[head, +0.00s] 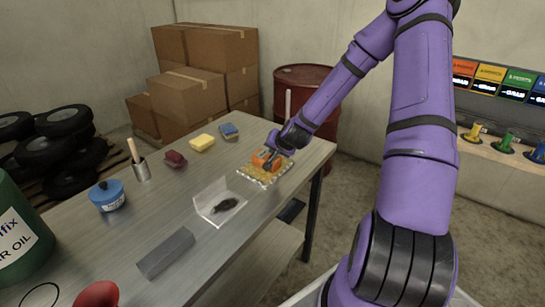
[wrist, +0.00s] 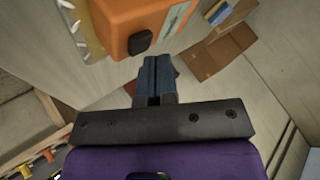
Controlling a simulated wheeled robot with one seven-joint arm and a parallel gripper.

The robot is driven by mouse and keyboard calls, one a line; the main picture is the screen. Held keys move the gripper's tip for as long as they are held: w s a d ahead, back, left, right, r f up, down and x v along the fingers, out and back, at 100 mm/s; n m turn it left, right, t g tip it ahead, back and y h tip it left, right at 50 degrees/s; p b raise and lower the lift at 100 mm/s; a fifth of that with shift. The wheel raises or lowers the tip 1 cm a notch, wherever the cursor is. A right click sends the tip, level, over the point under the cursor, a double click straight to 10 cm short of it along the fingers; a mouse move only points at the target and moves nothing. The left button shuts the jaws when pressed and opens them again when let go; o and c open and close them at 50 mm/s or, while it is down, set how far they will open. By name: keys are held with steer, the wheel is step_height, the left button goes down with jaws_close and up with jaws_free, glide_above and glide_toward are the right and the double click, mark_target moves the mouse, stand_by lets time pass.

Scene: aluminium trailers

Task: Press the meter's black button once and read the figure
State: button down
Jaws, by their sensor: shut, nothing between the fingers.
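The orange meter (head: 261,157) sits on a yellowish patterned mat (head: 266,177) at the table's far right end, partly hidden by my gripper (head: 272,163). In the wrist view the meter (wrist: 112,14) fills the upper left, with its black button (wrist: 140,42) facing my fingers. A pale strip, perhaps the display (wrist: 177,19), shows edge-on; no figure can be read. My gripper (wrist: 156,60) is shut and empty, its fingertips just below and right of the button in the picture. I cannot tell whether they touch it.
A clear tray (head: 207,208) with a dark lump stands nearby on the table (head: 120,250). A grey block (head: 165,253), blue pot (head: 107,196), dark red item (head: 174,159) and yellow sponge (head: 202,142) are further left. A red drum (head: 303,88) stands behind the table.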

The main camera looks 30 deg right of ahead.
steer(key=shift+f, duration=0.45)
stand_by(0.6)
steer(key=shift+r, duration=0.9)
steer(key=shift+r, duration=2.45)
steer(key=shift+a+r, duration=0.1)
